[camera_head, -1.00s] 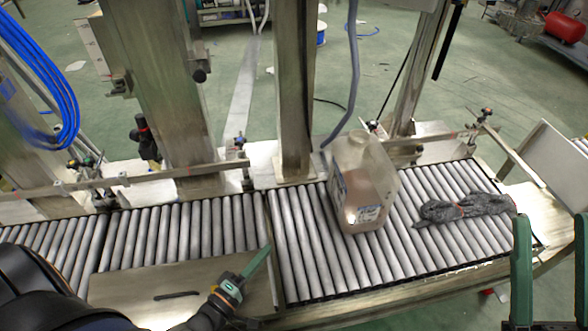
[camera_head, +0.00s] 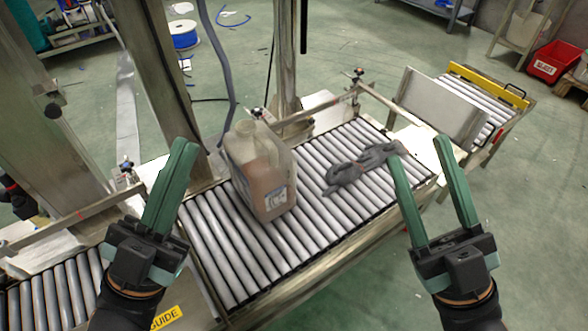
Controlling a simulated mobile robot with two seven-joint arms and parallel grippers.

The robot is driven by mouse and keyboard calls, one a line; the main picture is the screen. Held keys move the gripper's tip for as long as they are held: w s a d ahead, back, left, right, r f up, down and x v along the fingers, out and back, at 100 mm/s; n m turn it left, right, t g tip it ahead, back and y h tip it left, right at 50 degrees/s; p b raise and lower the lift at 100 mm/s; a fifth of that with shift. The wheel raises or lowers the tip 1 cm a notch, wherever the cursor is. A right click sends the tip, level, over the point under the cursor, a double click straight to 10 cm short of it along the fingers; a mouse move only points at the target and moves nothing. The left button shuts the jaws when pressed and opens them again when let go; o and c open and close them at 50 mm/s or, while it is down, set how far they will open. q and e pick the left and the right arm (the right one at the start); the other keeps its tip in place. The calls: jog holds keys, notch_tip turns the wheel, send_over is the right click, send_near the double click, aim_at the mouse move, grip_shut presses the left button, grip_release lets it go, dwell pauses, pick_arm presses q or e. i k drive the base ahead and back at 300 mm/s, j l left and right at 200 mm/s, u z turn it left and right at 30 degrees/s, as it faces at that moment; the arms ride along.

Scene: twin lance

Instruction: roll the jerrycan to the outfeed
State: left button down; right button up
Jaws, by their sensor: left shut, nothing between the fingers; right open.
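The jerrycan (camera_head: 262,172) is translucent, with pinkish-brown liquid and a white label, and stands upright on the roller conveyor (camera_head: 232,254). A pair of dark grey gloves (camera_head: 360,166) lies on the rollers to its right. My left gripper (camera_head: 184,150) is shut and empty, to the left of the jerrycan and apart from it. My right gripper (camera_head: 418,152) is open and empty, right of the gloves at the conveyor's near side. A further roller section with a yellow end bar (camera_head: 487,84) stands at the upper right; I cannot tell whether it is the outfeed.
A metal plate (camera_head: 440,108) stands between the conveyor's right end and the further rollers. A guide rail (camera_head: 310,112) runs along the conveyor's far side, beside steel posts (camera_head: 285,60). A red bin (camera_head: 553,62) is at the far right. Green floor lies open at the right.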

aim_at(263, 169)
jog(key=i+l+u, duration=0.25)
jog(key=l, duration=0.85)
jog(key=i+l+u, duration=0.25)
jog(key=l, duration=0.9)
jog(key=l+u, duration=0.25)
jog(key=l, duration=0.85)
jog(key=i+j, duration=0.2)
jog(key=j, duration=0.35)
